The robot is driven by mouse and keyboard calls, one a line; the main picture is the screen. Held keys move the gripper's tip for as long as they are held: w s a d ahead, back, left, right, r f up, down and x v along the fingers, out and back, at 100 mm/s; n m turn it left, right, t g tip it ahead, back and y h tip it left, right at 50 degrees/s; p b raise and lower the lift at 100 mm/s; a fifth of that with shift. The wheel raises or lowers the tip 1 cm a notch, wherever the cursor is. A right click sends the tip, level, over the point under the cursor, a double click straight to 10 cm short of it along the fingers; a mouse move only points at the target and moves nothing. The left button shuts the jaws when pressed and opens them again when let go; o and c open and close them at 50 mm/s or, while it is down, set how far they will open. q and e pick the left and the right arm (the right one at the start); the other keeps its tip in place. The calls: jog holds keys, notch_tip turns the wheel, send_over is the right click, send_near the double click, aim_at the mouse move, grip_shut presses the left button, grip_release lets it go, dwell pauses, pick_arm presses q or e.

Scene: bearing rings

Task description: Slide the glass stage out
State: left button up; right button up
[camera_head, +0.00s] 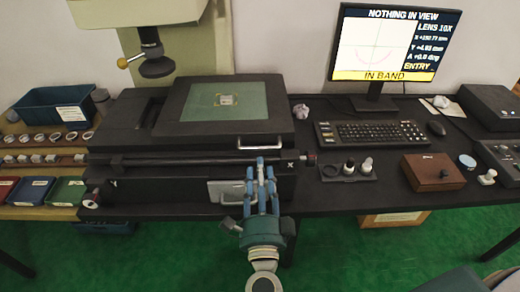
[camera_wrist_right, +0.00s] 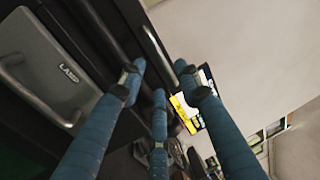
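The glass stage (camera_head: 238,101) is a green-bordered plate with a small pale part at its centre, set in a black frame on the measuring machine. A silver handle (camera_head: 260,148) runs along the frame's front edge. My right gripper (camera_head: 261,168) has blue fingers and points toward the machine, just below and in front of this handle. In the right wrist view its fingers (camera_wrist_right: 158,82) are spread, with nothing held between them. A silver bar, seemingly the stage handle (camera_wrist_right: 157,47), lies beyond the fingertips; contact cannot be told. My left gripper is not in view.
A lamp panel (camera_wrist_right: 52,57) with its own handle is beside the fingers. A dark rail (camera_head: 190,159) with a knob crosses the machine's front. The lens (camera_head: 156,67) hangs behind the stage. Keyboard (camera_head: 370,134), monitor (camera_head: 393,45) and wooden box (camera_head: 433,172) stand to the right.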

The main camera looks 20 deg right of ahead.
aim_at(259, 149)
jog(key=x, duration=0.8)
jog(key=shift+f, duration=0.1)
jog(key=shift+c, duration=0.5)
grip_shut()
